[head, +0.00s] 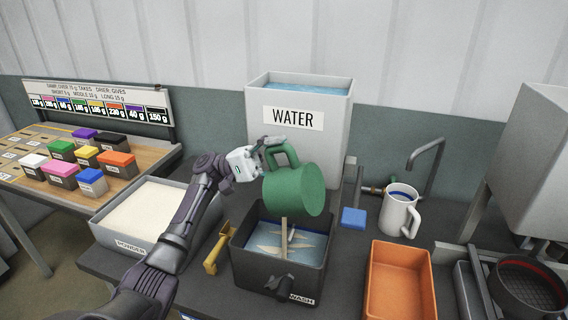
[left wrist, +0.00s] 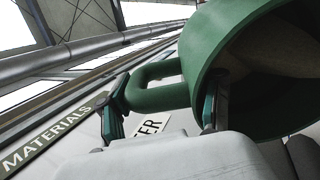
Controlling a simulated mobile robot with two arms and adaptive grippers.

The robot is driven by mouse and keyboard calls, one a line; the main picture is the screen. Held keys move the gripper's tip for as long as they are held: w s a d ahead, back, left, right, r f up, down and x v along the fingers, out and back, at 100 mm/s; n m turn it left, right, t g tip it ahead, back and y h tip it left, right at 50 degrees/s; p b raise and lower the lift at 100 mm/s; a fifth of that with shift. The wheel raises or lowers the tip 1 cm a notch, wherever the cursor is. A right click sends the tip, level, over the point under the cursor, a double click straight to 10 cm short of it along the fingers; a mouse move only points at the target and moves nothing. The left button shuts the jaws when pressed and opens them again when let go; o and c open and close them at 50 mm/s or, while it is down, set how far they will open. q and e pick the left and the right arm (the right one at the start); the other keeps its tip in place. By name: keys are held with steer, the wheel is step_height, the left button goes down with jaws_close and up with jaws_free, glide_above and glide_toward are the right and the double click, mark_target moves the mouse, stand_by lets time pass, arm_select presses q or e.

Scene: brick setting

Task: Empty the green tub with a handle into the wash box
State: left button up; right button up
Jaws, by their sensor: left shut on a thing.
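The green tub (head: 295,190) is held tilted on its side above the wash box (head: 262,272), a dark box labelled WASH. My left gripper (head: 268,152) is shut on the tub's handle; the handle (left wrist: 158,88) also shows between its fingers in the left wrist view. Inside the tub (left wrist: 275,75), something greyish-brown shows dimly. My right gripper is not in view.
A white WATER tank (head: 330,112) stands behind the tub. A powder box (head: 128,238) is left, a yellow tool (head: 217,250) beside the wash box. An orange tray (head: 398,285), a white jug (head: 398,212) and a sieve (head: 527,290) stand right.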

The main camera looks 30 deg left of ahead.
arm_select(q)
steer(key=shift+a+r, duration=0.1)
steer(key=shift+a, duration=0.1)
steer(key=shift+a+h+b, duration=0.2)
steer(key=shift+h+b, duration=0.1)
steer(key=shift+b, duration=0.15)
steer(key=shift+r, duration=0.3)
step_height(320, 180, up, 3)
steer(key=y+p, duration=0.4)
steer(key=y, duration=0.1)
steer(key=shift+s+f+g+y, duration=0.1)
steer(key=shift+g+y, duration=0.2)
steer(key=shift+y+p, duration=0.3)
steer(key=shift+f, duration=0.2)
